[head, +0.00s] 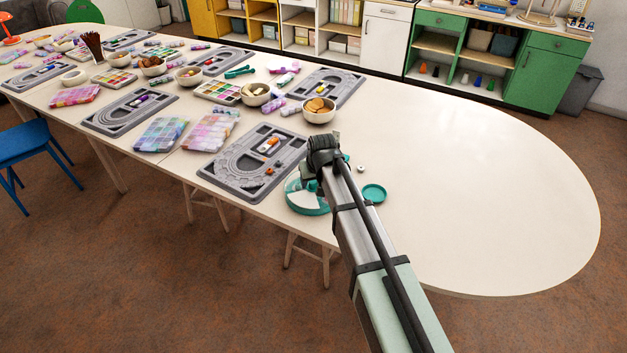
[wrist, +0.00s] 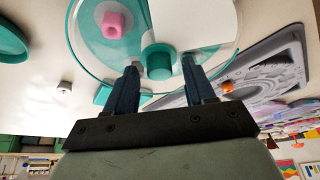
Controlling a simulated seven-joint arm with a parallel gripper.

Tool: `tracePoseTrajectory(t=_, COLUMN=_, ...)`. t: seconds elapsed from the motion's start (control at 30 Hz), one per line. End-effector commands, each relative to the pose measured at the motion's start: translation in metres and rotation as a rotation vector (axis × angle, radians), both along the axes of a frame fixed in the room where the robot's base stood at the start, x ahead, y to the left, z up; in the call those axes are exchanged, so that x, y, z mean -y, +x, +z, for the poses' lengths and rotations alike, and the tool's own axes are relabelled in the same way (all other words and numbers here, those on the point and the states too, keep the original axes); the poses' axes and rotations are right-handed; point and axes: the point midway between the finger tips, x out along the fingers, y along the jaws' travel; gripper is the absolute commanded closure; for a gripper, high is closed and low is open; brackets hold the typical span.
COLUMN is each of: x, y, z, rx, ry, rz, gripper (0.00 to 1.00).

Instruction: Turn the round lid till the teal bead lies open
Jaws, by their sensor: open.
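The round box with a teal rim (head: 293,203) stands at the table's front edge, partly hidden behind my arm in the head view. The wrist view shows its round lid (wrist: 88,45), clear in part, with a white area (wrist: 205,22) and a teal knob (wrist: 158,62) at the centre. A pink bead (wrist: 115,20) shows at the upper left of the box. I cannot make out a teal bead. My gripper (wrist: 161,67) is open, its two fingers apart on either side of the knob; I cannot tell whether they touch it.
A small teal dish (head: 374,193) and a small pale bead (head: 361,169) lie right of the box. A grey bead board (head: 232,183) with an orange bead (wrist: 227,86) lies close on its left. Bowls and bead cases fill the left; the table's right end is clear.

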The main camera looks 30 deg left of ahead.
Motion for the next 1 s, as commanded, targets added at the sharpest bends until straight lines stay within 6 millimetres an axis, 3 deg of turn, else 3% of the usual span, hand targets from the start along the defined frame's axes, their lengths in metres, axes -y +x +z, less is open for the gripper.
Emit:
tracePoseTrajectory(t=0.23, x=0.0001, y=-0.0001, z=-0.0003, rx=0.000, ry=0.000, rz=0.000, gripper=0.48)
tracePoseTrajectory(t=0.77, x=0.0001, y=-0.0001, z=-0.0002, rx=0.000, ry=0.000, rz=0.000, gripper=0.99)
tracePoseTrajectory(t=1.0, x=0.0001, y=-0.0001, z=-0.0002, rx=0.000, ry=0.000, rz=0.000, gripper=1.00)
